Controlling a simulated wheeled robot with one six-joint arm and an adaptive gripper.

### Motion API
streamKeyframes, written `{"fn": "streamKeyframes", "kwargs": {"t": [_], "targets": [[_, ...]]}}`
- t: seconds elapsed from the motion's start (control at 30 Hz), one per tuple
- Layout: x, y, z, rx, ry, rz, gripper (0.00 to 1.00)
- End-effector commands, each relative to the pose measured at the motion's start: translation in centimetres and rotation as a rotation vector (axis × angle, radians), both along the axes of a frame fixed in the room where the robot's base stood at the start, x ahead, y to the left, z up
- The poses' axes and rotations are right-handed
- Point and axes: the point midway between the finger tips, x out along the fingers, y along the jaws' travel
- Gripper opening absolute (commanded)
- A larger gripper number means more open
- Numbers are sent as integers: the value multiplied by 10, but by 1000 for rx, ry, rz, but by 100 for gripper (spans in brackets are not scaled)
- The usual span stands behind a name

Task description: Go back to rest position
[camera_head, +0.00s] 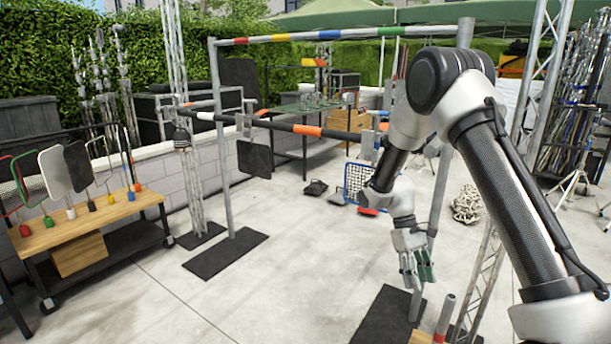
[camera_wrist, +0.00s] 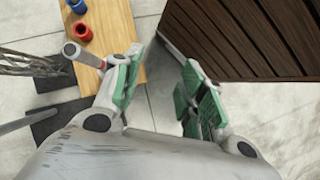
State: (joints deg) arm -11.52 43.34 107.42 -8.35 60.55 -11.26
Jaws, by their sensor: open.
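My gripper (camera_head: 417,268) hangs from my arm at the right of the head view, its green-padded fingers pointing down. In the wrist view my gripper (camera_wrist: 158,88) is open, with a gap between the green pads and nothing held. Below and left of it in the wrist view is a wooden board (camera_wrist: 110,22) with a blue cup-like holder (camera_wrist: 77,6), a red one (camera_wrist: 82,33) and a grey rod with a red band (camera_wrist: 72,50). The rod also shows in the head view (camera_head: 446,315), just right of and below the fingers.
A dark slatted wooden box (camera_wrist: 245,35) lies close to the right finger in the wrist view. A metal frame with a striped crossbar (camera_head: 330,35) stands behind my arm. A wheeled wooden table (camera_head: 90,225) with paddles is at the left. The middle floor (camera_head: 280,270) is clear.

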Motion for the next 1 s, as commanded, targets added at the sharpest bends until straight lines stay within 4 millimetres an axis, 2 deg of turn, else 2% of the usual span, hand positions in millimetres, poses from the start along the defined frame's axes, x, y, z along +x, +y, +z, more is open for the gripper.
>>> {"fn": "streamKeyframes", "kwargs": {"t": [0.03, 0.1, 0.2, 0.4, 0.6, 0.73, 0.83, 1.0], "targets": [[-10, -3, 29, 2, -45, -47, 41], [-25, -7, 62, 4, -103, -112, 41], [-50, -13, 104, 13, -181, -196, 41], [-109, -25, 171, 51, -337, -331, 41], [-170, -37, 216, 109, -498, -404, 41], [-205, -43, 237, 143, -614, -433, 41], [-223, -48, 253, 166, -713, -449, 41], [-234, -54, 283, 196, -862, -464, 41]]}}
